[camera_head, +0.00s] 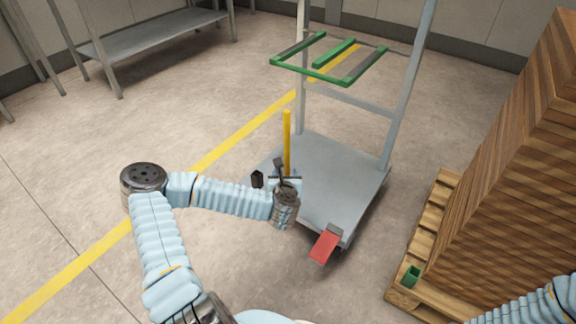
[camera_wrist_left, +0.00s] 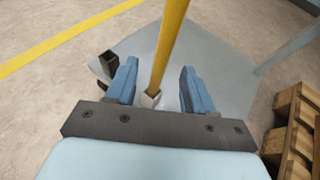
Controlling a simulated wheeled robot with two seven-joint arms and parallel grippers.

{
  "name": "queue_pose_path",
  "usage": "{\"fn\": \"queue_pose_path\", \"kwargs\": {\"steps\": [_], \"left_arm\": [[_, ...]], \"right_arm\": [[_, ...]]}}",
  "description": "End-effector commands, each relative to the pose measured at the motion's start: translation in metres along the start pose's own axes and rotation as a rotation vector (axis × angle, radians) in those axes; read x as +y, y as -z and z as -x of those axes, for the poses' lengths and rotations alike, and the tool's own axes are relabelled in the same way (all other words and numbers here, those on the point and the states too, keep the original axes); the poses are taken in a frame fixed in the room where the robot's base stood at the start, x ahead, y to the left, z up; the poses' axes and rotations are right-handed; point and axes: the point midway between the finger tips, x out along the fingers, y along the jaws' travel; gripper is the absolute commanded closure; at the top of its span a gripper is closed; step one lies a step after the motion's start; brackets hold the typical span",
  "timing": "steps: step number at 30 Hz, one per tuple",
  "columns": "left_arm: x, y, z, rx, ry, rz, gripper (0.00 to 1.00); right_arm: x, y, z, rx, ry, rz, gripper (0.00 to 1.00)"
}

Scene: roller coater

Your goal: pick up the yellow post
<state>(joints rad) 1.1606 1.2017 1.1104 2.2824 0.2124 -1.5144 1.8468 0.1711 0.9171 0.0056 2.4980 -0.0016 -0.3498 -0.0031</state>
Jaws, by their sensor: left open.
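The yellow post (camera_head: 287,140) stands upright at the near left corner of the grey cart's platform (camera_head: 340,180). In the left wrist view the yellow post (camera_wrist_left: 168,45) runs between the two blue fingers of my left gripper (camera_wrist_left: 158,68), with a gap on each side. Its lower end meets a small pale socket (camera_wrist_left: 151,98). My left gripper (camera_head: 285,174) is open at the lower part of the post; the wrist partly hides the post's foot in the head view. My right gripper is out of view.
A small black holder (camera_head: 257,180) is just left of the gripper. A green frame (camera_head: 325,79) is on the cart's upright frame above. A red flap (camera_head: 325,246) is at the cart's near edge. A wooden pallet (camera_head: 425,235) with stacked boards (camera_head: 510,170) stands right.

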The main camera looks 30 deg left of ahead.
Motion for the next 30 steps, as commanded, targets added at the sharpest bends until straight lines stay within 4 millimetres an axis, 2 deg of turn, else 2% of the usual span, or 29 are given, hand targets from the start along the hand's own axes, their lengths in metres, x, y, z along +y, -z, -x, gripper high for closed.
{"fn": "queue_pose_path", "kwargs": {"steps": [3,10,18,26,27,30], "left_arm": [[-0.001,0.001,-0.022,-0.001,0.0,0.0,0.47],[-0.001,0.002,-0.043,0.0,0.001,-0.003,0.47],[-0.004,0.004,-0.083,-0.001,0.001,-0.003,0.47],[-0.004,0.002,-0.088,-0.001,0.003,-0.004,0.47],[-0.004,0.002,-0.088,-0.001,0.003,-0.004,0.49],[-0.004,0.002,-0.088,-0.001,0.003,-0.004,0.64]], "right_arm": [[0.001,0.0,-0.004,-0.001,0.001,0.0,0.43],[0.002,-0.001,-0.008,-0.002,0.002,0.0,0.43],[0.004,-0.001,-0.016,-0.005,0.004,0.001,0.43],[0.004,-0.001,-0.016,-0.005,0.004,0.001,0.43],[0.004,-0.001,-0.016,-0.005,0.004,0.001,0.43],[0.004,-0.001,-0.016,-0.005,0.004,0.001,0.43]]}}
